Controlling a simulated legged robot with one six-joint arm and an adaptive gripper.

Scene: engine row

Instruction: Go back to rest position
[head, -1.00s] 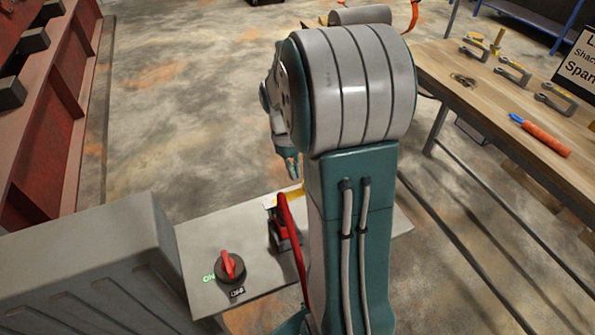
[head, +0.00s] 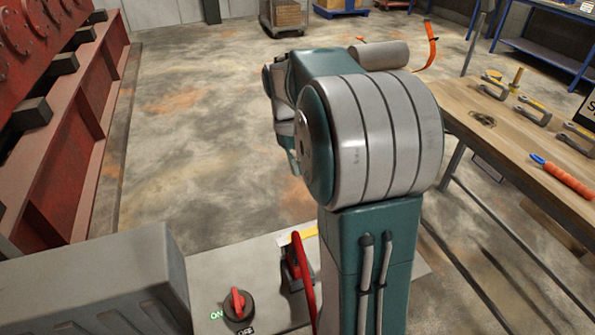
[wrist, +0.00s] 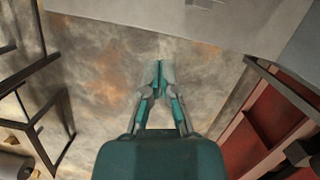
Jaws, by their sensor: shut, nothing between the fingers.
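My gripper (wrist: 158,75) shows in the wrist view with its two teal and grey fingers together. It is shut and empty, with the stained concrete floor beyond it. In the head view my arm is folded up in the middle, and the gripper (head: 294,160) shows only in part at the left of the big grey joint. It hangs above the open floor, apart from everything around it.
A grey panel with a red rotary switch (head: 238,303) and a red lever (head: 303,275) lies in front, close to my arm. A wooden workbench (head: 455,95) with shackles and an orange-handled tool (head: 565,178) stands right. A red engine (head: 65,130) runs along the left. The floor between is clear.

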